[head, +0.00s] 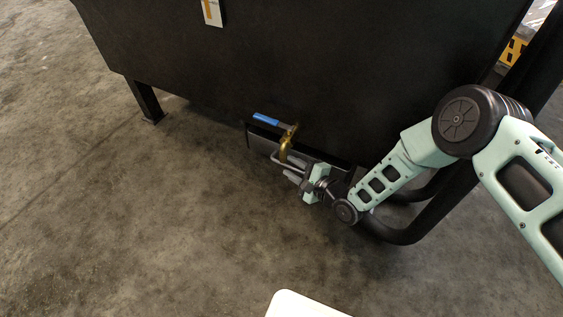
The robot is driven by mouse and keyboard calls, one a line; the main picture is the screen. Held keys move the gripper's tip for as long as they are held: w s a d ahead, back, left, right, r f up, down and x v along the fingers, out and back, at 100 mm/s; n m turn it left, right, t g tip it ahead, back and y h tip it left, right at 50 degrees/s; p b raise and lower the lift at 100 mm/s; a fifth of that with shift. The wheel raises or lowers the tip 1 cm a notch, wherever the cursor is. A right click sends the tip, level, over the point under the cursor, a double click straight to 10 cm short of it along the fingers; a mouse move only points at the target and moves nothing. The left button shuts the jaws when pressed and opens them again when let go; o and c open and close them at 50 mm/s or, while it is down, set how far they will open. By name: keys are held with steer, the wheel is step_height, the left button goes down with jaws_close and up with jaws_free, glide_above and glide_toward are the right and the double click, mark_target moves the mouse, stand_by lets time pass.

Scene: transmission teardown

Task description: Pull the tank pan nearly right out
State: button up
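The tank pan (260,139) is a dark, low, drawer-like panel beneath the front of a large black tank (330,60). A thin pale bar handle (277,161) shows on the pan's front. My gripper (289,174) reaches in from the right, low near the floor, with its fingers at the handle. The fingers and handle overlap in the head view, so I cannot tell whether they grip it. The gripper's body hides the right part of the pan front.
A brass valve (286,143) with a blue lever (266,119) hangs just above the pan handle, close to my gripper. A tank leg (147,100) stands at left. A thick black tube frame (405,236) curves at right. The concrete floor in front is clear.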

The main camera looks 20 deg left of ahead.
steer(key=shift+w+a, duration=0.1)
steer(key=shift+a, duration=0.1)
jaws_close()
steer(key=s+a+p, duration=0.1)
steer(key=s+p, duration=0.4)
steer(key=s, duration=1.5)
steer(key=shift+a, duration=0.25)
jaws_free()
